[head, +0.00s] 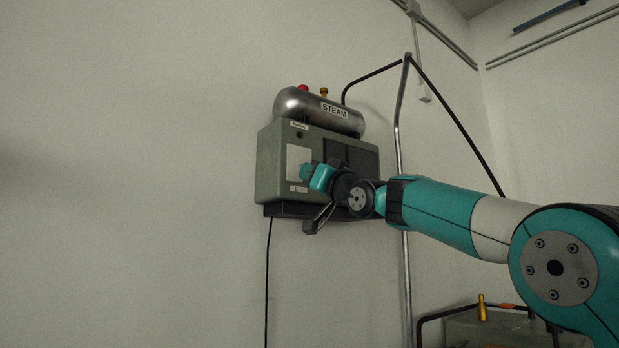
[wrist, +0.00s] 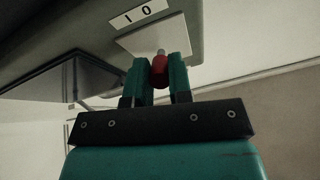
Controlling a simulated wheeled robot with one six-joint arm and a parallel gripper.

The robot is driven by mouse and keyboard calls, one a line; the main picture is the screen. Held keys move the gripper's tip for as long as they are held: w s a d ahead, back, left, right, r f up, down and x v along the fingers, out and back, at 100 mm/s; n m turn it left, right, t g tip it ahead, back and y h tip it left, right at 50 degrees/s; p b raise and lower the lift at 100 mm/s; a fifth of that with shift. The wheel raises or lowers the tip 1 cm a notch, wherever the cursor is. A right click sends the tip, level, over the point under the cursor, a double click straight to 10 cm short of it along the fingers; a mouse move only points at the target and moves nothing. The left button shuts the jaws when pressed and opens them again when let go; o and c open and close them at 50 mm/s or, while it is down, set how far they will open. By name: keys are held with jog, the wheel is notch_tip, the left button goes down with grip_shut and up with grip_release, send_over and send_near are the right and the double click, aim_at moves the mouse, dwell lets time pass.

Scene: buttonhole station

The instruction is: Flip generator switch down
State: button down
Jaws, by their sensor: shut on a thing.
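The generator (head: 268,165) is a grey-green box on the wall, with a steel cylinder (head: 300,105) labelled STEAM on top. A pale plate (head: 293,158) is on its front, with a small 0/1 label (head: 298,189) below it. My gripper (head: 308,171) is at this plate and hides the switch in the head view. In the wrist view, my gripper (wrist: 160,68) has its two teal fingers on either side of the switch's red lever (wrist: 160,74), shut on it. A bit of grey metal shows beyond the red part. The lever's exact tilt is hard to tell.
A metal pipe (head: 400,150) runs down the wall right of the generator, with a black hose (head: 455,120) from its top. A dark ledge (head: 285,211) sits under the generator. A cart (head: 470,325) stands low right. The wall at left is clear.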

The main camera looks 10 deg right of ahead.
jog(key=c, duration=1)
grip_release()
jog(key=shift+c, duration=0.2)
jog(key=b+v, duration=0.7)
jog(key=v, duration=1)
jog(key=shift+s+d+f, duration=0.1)
jog(key=shift+s+d, duration=0.05)
